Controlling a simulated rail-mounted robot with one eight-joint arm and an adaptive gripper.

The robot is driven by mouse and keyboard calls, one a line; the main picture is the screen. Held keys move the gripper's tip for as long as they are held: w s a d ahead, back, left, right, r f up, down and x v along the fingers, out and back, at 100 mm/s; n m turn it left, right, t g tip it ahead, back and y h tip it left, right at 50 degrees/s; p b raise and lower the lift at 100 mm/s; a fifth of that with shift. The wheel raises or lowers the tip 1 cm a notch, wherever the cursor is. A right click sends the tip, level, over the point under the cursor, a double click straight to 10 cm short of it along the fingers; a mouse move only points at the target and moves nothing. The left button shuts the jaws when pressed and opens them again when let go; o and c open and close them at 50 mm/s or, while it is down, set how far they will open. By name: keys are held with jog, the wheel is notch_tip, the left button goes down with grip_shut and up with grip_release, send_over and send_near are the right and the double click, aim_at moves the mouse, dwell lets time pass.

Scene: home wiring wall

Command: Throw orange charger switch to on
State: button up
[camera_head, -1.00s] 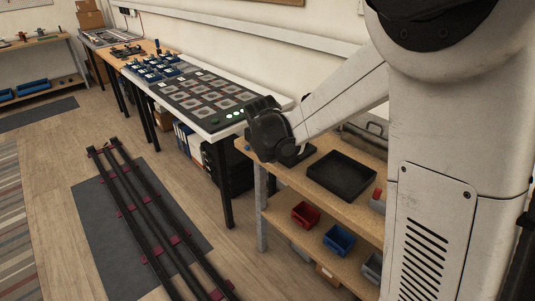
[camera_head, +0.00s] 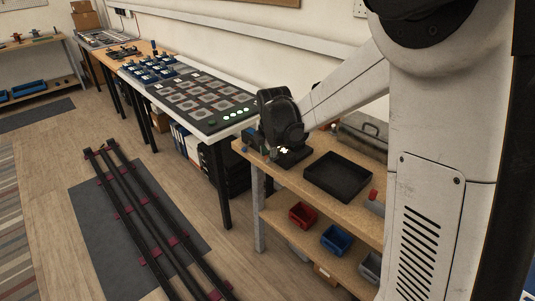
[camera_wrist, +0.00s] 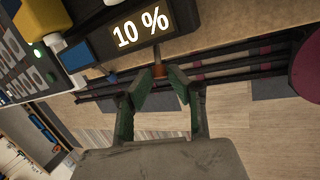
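The charger unit is a dark box (camera_wrist: 100,42) with a lit display reading "10 %" (camera_wrist: 140,28) in the wrist view. A short switch lever with an orange-brown tip (camera_wrist: 159,72) sticks out from its edge. My gripper (camera_wrist: 159,82) is open, with its two green-padded fingers on either side of the lever tip. I cannot tell whether either finger touches it. In the head view my gripper (camera_head: 279,150) is low over the near end of the wooden bench, where the small dark unit (camera_head: 292,157) is partly hidden behind it.
A black tray (camera_head: 338,177) lies on the bench right of the unit, with a grey case (camera_head: 362,135) behind. A white table with a dark button panel (camera_head: 205,98) and lit green lights stands to the left. A yellow block (camera_wrist: 62,62) is close left in the wrist view.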

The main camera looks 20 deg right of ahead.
jog(key=shift+r, duration=0.15)
jog(key=v, duration=1.1)
jog(key=shift+s+r, duration=0.2)
jog(key=shift+r, duration=0.15)
dwell(0.3)
jog(key=s+a+m+t+p, duration=0.1)
jog(key=s+m+t, duration=0.2)
jog(key=s+m, duration=1.7)
jog(key=s+r, duration=0.1)
jog(key=s, duration=0.6)
jog(key=shift+m, duration=0.4)
